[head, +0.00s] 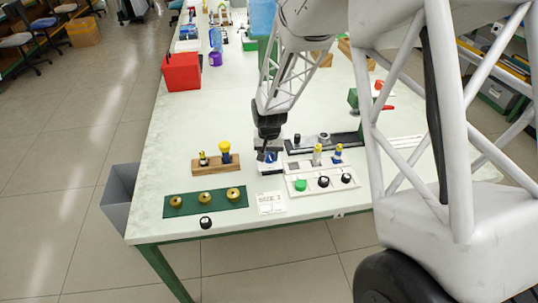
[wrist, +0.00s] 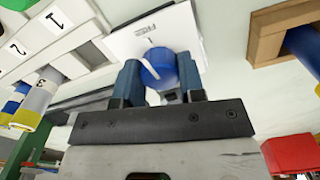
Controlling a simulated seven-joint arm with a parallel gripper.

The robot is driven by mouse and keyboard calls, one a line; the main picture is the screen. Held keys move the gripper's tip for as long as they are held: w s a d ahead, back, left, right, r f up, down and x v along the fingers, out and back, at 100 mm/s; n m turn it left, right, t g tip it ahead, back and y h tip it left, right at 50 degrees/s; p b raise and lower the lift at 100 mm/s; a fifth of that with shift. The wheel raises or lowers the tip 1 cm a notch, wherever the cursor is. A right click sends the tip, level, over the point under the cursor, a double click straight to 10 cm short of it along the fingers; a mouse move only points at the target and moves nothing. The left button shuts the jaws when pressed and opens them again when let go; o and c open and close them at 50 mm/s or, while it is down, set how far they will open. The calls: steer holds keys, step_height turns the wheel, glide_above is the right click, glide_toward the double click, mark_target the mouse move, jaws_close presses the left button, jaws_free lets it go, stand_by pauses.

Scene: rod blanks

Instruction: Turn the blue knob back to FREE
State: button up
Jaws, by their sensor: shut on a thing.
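The blue knob (wrist: 163,68) stands on a white plate (wrist: 118,46) in the wrist view. The plate carries the word FREE and a short mark below it. A white pointer line on the knob slants to the upper left, out of line with that mark. My gripper (wrist: 159,75) is shut on the knob, one finger on each side. In the head view my gripper (head: 268,148) comes down from above onto the knob, a small blue patch (head: 270,157) under the fingers. The fingers hide part of the knob's sides.
A wooden block with a yellow-topped peg (head: 225,148) stands left of the knob. A white tray (head: 318,193) with numbered places and several pegs stands right. A green mat (head: 215,207) with brass rings lies front left. A red box (head: 182,72) stands farther back.

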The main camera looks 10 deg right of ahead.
mark_target(269, 155)
stand_by(0.3)
steer(key=o, duration=0.9)
steer(key=shift+r, duration=0.15)
steer(key=shift+r, duration=3.75)
